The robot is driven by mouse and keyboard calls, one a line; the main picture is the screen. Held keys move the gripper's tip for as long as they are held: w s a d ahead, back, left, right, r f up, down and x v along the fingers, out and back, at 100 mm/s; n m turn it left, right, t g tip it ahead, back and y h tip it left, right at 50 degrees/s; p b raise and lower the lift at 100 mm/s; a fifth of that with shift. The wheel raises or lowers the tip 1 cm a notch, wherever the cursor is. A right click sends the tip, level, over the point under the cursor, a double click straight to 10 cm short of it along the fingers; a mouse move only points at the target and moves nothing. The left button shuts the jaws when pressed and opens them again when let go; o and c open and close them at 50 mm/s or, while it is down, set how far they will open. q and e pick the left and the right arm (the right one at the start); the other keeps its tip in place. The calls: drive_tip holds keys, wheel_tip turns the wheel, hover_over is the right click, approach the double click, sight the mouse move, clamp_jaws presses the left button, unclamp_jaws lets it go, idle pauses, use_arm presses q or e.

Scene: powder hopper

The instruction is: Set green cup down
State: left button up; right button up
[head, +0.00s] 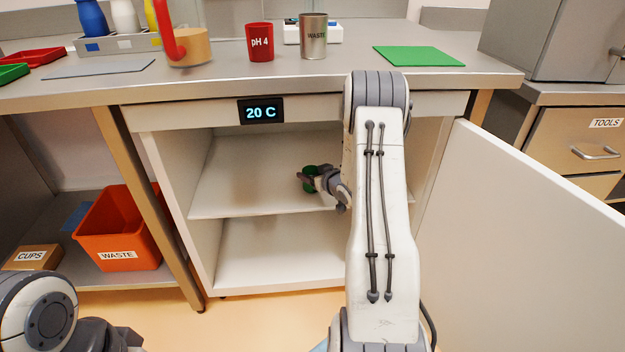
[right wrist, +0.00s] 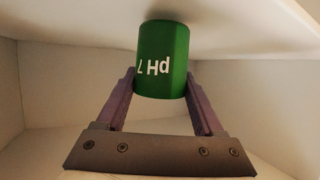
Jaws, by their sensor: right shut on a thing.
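The green cup (head: 312,172) is inside the open cabinet under the bench, at the upper shelf (head: 250,190). My right gripper (head: 308,182) reaches in from the right and is shut on it. In the right wrist view the green cup (right wrist: 163,60) sits between the two fingers of my right gripper (right wrist: 162,88). Its "pH 7" lettering is upside down in that picture. The cup's base is close to the white shelf surface (right wrist: 90,22); I cannot tell whether it touches. My left gripper is not clearly in view; only part of my left arm shows.
The cabinet door (head: 540,230) stands open on the right. A "20 C" display (head: 261,112) is on the cabinet's top edge. The shelf's left part is clear.

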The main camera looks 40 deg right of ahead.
use_arm(q)
drive_tip(key=shift+f, duration=0.25)
use_arm(e)
drive_tip(key=shift+f, duration=0.45)
drive_tip(key=shift+f, duration=0.15)
drive_tip(key=o, duration=1.5)
drive_tip(key=shift+o, duration=0.2)
